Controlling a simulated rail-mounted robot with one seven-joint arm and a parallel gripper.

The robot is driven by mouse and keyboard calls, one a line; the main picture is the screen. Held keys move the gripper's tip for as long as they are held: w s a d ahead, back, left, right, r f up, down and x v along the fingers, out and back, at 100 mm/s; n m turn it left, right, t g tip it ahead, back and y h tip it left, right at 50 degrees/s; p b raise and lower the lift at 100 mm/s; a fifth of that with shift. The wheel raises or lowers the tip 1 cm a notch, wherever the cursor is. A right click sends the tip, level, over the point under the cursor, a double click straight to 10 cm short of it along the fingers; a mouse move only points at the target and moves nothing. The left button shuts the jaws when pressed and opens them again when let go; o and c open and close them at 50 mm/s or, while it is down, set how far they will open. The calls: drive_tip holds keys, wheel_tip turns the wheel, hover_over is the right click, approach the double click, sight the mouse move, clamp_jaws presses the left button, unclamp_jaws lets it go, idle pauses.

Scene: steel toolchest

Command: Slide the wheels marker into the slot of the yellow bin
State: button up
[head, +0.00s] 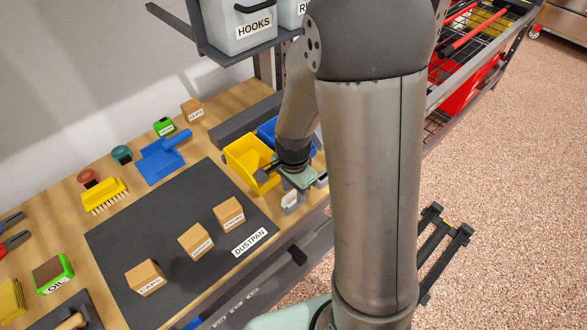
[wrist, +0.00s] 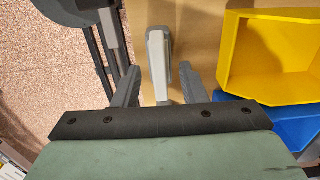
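In the wrist view this grey piece (wrist: 158,55) lies between the spread fingers (wrist: 159,82), with gaps on both sides. The bin's slot cannot be made out.
A blue bin (head: 267,130) sits beside the yellow one. The dark mat (head: 130,230) holds several small labelled boxes and a white DUSTPAN label (head: 250,242). A blue dustpan (head: 160,160) and yellow brush (head: 104,193) lie behind it. The bench edge is close to my gripper.

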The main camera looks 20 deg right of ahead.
sight(294, 192)
wheel_tip(294, 192, up, 17)
drive_tip(key=p, duration=0.1)
drive_tip(key=shift+f, duration=0.2)
drive_tip(key=shift+s, duration=0.1)
idle(0.6)
drive_tip(key=s+a+n+p, duration=0.1)
drive_tip(key=s+n, duration=1.2)
drive_tip(key=shift+s+p, duration=0.3)
drive_tip(key=shift+s, duration=0.1)
idle(0.9)
